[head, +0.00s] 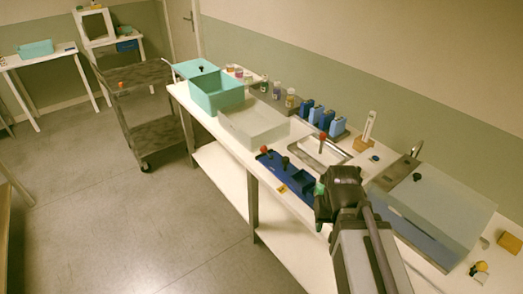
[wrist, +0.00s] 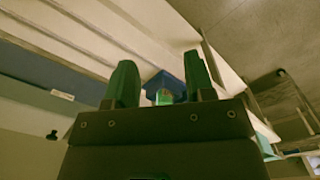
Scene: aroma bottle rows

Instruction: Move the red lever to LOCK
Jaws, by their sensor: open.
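A red knob on an upright stem (head: 322,137) stands at a metal-framed tray on the white bench in the head view. I cannot tell which is the lever, and no LOCK marking is readable. My gripper (head: 320,190) is above the bench, right of the blue fixture. In the wrist view my gripper (wrist: 160,58) has its green fingers apart, with a blue object (wrist: 164,86) visible beyond them, apparently not held.
Blue holders (head: 322,117) and small bottles (head: 277,90) line the bench's back. A pale open box (head: 253,122) and teal box (head: 217,90) stand farther along. A translucent box (head: 440,207) is right of my arm. Floor in front is clear.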

